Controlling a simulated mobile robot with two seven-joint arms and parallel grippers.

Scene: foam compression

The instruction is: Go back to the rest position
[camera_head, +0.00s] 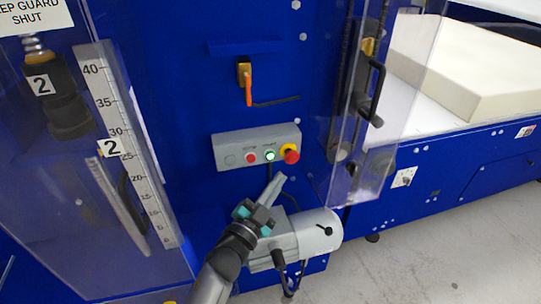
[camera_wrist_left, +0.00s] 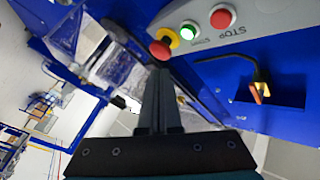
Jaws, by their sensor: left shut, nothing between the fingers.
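My left gripper (camera_head: 274,186) is shut and empty, just below the grey control box (camera_head: 225,150) on the blue machine. In the left wrist view its fingers (camera_wrist_left: 160,80) point at the red mushroom button (camera_wrist_left: 160,50) on its yellow base; I cannot tell whether they touch. In the head view this red button (camera_head: 291,155) is at the box's right end, a little above and right of the fingertips. A lit green button (camera_head: 270,155) and a red button (camera_head: 251,157) sit beside it. My right gripper is not in view.
A grey motor housing (camera_head: 318,232) is close behind and right of my left wrist. A clear guard (camera_head: 358,130) with a black handle stands to the right. A cream foam block (camera_head: 475,70) lies on the white bed. A scale (camera_head: 128,130) is at left. Floor is clear at lower right.

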